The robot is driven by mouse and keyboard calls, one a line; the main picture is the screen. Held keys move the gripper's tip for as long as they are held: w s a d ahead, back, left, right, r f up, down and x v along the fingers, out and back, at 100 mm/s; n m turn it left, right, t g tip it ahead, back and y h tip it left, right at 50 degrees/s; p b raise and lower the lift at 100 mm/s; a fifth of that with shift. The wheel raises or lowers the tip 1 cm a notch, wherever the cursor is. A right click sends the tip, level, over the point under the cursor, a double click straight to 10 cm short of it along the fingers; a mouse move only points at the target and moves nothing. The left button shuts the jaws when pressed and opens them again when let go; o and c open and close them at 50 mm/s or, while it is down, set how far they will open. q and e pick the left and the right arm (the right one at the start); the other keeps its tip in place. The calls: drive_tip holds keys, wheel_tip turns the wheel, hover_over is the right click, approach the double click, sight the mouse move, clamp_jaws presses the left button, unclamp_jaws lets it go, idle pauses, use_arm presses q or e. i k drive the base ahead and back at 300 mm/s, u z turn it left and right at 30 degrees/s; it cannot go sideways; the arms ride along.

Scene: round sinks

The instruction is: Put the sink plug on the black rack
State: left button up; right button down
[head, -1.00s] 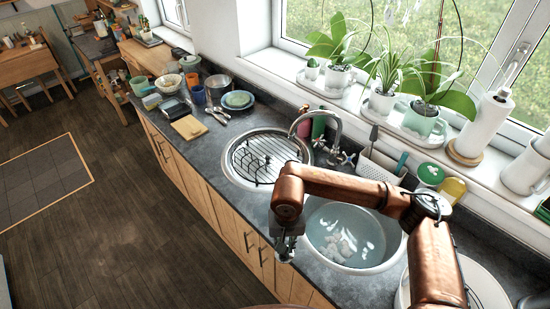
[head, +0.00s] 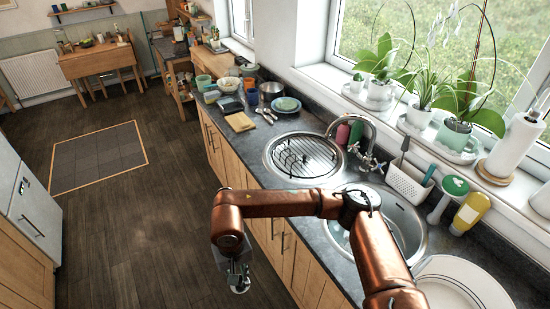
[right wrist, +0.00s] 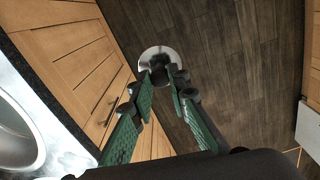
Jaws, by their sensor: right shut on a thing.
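The sink plug (right wrist: 158,52) is a round, silvery disc with a dark middle. It is between the fingertips of my right gripper (right wrist: 162,76), which is shut on it. In the head view the plug (head: 240,287) hangs below the right gripper (head: 238,272), out in front of the cabinet doors and above the floor. The black rack (head: 292,164) is a small wire rack on the round ridged drainer, farther along the counter. The gripper is well apart from it. My left gripper is not in view.
The round sink basin (head: 410,232) is partly hidden behind my right arm. A tall tap (head: 372,135) stands between drainer and basin. A white caddy (head: 408,182), a yellow bottle (head: 470,212) and white plates (head: 455,285) line the counter. The floor is clear.

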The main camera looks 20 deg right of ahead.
sight(314, 157)
drive_tip(key=u, duration=0.55)
drive_tip(key=i, duration=2.25)
drive_tip(key=z, duration=1.15)
drive_tip(key=i, duration=0.75)
drive_tip(key=z, duration=0.95)
